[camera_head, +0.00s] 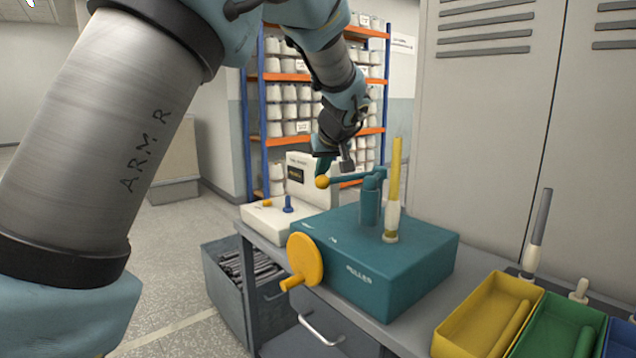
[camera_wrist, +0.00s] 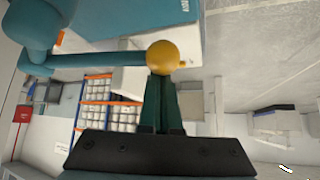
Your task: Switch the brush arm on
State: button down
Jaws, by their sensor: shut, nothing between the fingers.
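The brush arm (camera_head: 352,178) is a thin teal bar on a teal post that stands on the teal box labelled "PULLEN" or similar. It reaches left to a yellow ball knob (camera_head: 322,182). In the wrist view the bar (camera_wrist: 105,59) comes in from the left and ends at the knob (camera_wrist: 163,57). My gripper (camera_head: 322,172) points down at the knob, its green fingers (camera_wrist: 164,80) shut with nothing between them. The fingertips are at or against the knob; contact is not certain. A tall yellow spindle (camera_head: 395,170) with a white base stands right beside the post.
A yellow hand wheel (camera_head: 306,260) sits on the box's front left. A white device (camera_head: 310,185) with a small display and a blue peg stands behind left. Yellow (camera_head: 450,330), green (camera_head: 525,345) and blue trays lie at right. A bobbin shelf (camera_head: 268,90) and grey lockers stand behind.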

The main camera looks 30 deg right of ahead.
jog(key=s+d+n+y+b, duration=0.1)
jog(key=s+n+y+b, duration=0.1)
jog(key=s, duration=0.5)
jog(key=shift+s+n+y+b, duration=0.35)
jog(key=shift+n+y+b, duration=0.05)
jog(key=shift+n+b, duration=0.45)
jog(key=shift+s+d+f, duration=0.15)
jog(key=shift+d, duration=0.05)
jog(key=w, duration=0.2)
jog(key=w+a+r, duration=0.1)
jog(key=shift+w+p, duration=0.3)
jog(key=shift+p, duration=0.05)
jog(key=b, duration=0.1)
send_near(327, 178)
jog(key=shift+s+d+r, duration=0.2)
jog(key=shift+s+r, duration=0.05)
jog(key=shift+r, duration=0.3)
jog(key=shift+s+d+r, duration=0.2)
jog(key=shift+r, duration=0.35)
